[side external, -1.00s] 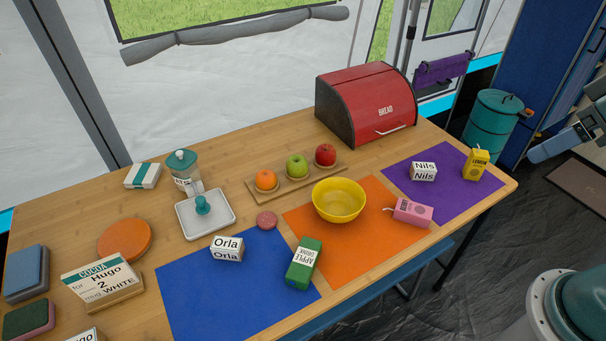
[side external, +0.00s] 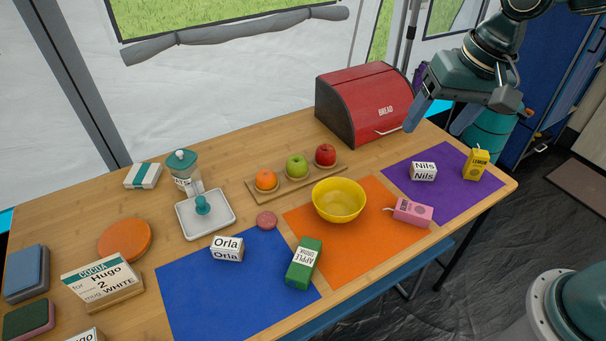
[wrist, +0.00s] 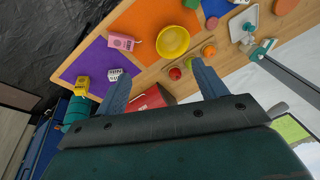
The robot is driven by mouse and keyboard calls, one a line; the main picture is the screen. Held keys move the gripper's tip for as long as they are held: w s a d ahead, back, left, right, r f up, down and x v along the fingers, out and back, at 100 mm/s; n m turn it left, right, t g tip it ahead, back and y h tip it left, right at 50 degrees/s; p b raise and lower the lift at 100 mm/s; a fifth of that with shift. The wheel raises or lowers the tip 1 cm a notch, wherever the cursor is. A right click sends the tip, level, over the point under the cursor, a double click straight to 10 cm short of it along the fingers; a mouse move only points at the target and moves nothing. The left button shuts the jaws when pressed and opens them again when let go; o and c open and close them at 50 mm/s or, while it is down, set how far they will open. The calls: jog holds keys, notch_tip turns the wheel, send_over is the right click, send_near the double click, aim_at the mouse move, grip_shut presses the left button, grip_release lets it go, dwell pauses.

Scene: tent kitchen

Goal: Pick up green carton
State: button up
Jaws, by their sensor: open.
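The green carton (side external: 304,264), marked apple drink, lies on the table across the right edge of the blue mat (side external: 210,290), beside the orange mat. In the wrist view a green carton (wrist: 191,3) shows at the top edge, partly cut off. My gripper (side external: 437,118) is open and empty, raised in front of the bread box at the right of the side view, well apart from the green carton. Its two blue fingers (wrist: 160,88) also show spread in the wrist view.
The yellow carton (side external: 476,164) and Nils card (side external: 424,172) are on the purple mat (side external: 455,200). The red bread box (side external: 370,100) stands behind. The Orla card (side external: 227,249) is left of the green carton.

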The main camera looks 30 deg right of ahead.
jog(key=w+a+f+m+g, duration=0.2)
jog(key=w+a+f+m, duration=0.1)
jog(key=w+a+f, duration=0.55)
jog(key=m+g, duration=0.1)
jog(key=m, duration=0.2)
send_over(305, 258)
notch_tip(305, 258, down, 14)
jog(key=shift+h, duration=0.4)
jog(key=shift+f, duration=0.1)
jog(key=shift+f, duration=4.2)
jog(key=shift+f, duration=0.15)
jog(key=shift+f, duration=2.45)
